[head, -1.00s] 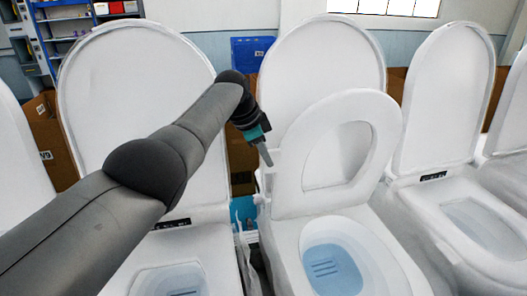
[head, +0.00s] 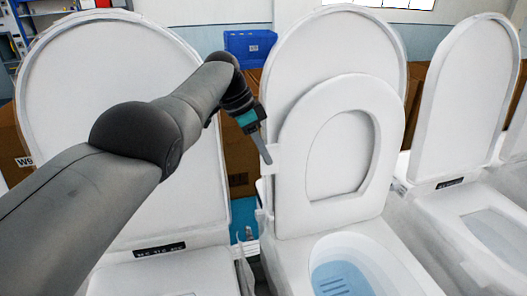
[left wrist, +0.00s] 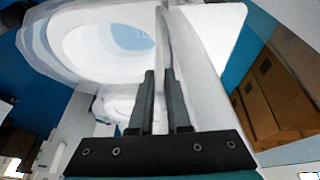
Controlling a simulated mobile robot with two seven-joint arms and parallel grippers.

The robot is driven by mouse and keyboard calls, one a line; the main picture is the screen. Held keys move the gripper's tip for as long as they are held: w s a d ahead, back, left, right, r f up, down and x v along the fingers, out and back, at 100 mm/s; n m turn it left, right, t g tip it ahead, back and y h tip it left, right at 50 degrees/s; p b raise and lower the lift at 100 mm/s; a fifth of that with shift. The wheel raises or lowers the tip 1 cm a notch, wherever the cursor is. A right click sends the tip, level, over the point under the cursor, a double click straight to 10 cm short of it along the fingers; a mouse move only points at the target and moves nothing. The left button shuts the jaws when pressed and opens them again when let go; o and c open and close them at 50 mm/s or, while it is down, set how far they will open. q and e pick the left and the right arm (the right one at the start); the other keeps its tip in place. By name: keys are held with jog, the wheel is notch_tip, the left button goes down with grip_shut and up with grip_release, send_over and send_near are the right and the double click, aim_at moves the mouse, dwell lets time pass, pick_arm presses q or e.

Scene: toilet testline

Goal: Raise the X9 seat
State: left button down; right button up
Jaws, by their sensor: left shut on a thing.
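The toilet seat (head: 297,185), a white ring, stands nearly upright in front of the raised white lid (head: 330,40) of the middle toilet. The bowl (head: 340,278) below is uncovered, with blue inside. I cannot read an X9 label on it. My left gripper (head: 265,150) is at the seat's left edge. In the left wrist view, the left gripper (left wrist: 163,75) is shut on the seat's thin white edge (left wrist: 163,35), which runs between the two fingers. How deep the grip goes is hidden. My right gripper is not in view.
White toilets with raised lids stand close on both sides, one at the left (head: 110,130) and one at the right (head: 460,100). A blue bin (head: 250,48) and cardboard boxes (head: 238,165) are behind. A narrow gap lies left of the middle toilet.

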pick_arm(q)
jog(key=shift+s+f, duration=0.1)
jog(key=shift+f, duration=0.05)
jog(key=c, duration=0.9)
grip_release()
jog(key=shift+a+r, duration=0.2)
jog(key=shift+r, duration=0.3)
jog(key=p+v, duration=0.2)
jog(key=v, duration=1.2)
jog(key=shift+r, duration=0.15)
